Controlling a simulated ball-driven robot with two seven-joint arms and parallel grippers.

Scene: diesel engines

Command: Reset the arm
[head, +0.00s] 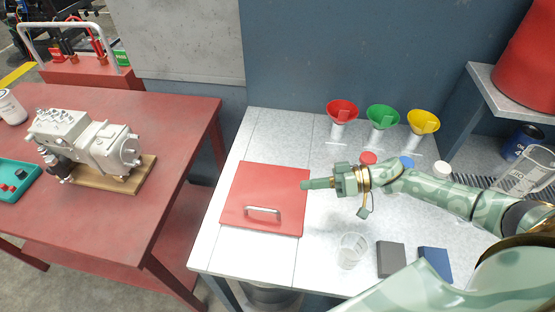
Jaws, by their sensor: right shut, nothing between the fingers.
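My right arm comes in from the right, over the white-topped bench (280,137). My right gripper (306,184) is shut and empty. It points left, and its fingertips are above the right part of a red square lid (262,180) with a metal handle. From this view I cannot tell how high it is above the lid. My left gripper is not in view.
Red (341,108), green (383,114) and yellow (423,119) funnels stand at the bench's back. A clear beaker (351,251), a grey block (391,258) and a blue block (435,263) are in front of my arm. A red table (185,130) bears a pump (90,146).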

